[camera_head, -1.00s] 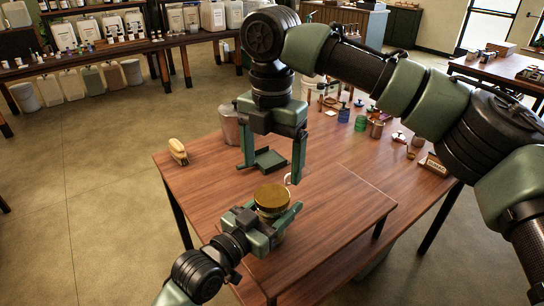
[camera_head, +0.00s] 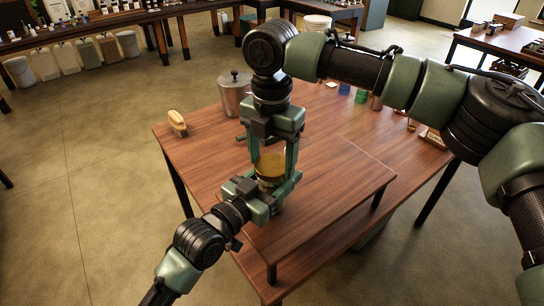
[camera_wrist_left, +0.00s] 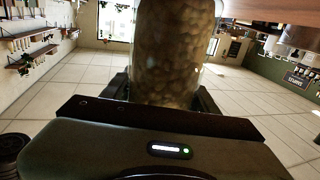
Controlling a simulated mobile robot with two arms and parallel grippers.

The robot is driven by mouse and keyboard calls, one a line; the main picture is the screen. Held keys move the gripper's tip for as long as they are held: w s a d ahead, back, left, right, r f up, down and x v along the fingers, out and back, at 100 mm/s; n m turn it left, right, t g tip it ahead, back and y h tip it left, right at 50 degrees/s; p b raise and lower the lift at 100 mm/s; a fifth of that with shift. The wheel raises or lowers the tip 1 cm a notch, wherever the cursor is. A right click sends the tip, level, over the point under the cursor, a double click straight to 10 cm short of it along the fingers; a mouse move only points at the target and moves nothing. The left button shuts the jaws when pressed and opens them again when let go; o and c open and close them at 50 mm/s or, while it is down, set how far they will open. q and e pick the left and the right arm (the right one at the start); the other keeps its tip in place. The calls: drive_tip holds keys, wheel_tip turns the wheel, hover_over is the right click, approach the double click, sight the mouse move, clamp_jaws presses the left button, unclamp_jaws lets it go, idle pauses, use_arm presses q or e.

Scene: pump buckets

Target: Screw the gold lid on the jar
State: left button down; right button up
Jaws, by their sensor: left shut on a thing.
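The glass jar (camera_wrist_left: 175,50), filled with round beige pieces, stands between the fingers of my left gripper (camera_wrist_left: 163,92), which is shut on it. In the head view the jar is mostly hidden by the grippers and the gold lid. The gold lid (camera_head: 271,165) sits at the top of the jar; whether it is threaded on cannot be told. My right gripper (camera_head: 273,170) points straight down from above, with one finger on each side of the lid. Its fingers are close to the lid's rim, but I cannot tell whether they press on it.
Small coloured containers (camera_head: 361,96) stand at the back right.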

drive_tip(key=c, duration=0.5)
drive_tip(key=m, duration=0.6)
drive_tip(key=shift+c, duration=0.2)
drive_tip(key=m, duration=0.6)
drive_tip(key=shift+m, duration=0.4)
drive_tip(key=m, duration=0.6)
drive_tip(key=shift+m, duration=0.4)
drive_tip(key=m, duration=0.4)
drive_tip(key=shift+m, duration=0.4)
drive_tip(key=o, duration=1.5)
drive_tip(key=shift+o, duration=0.2)
drive_tip(key=shift+r, duration=2.25)
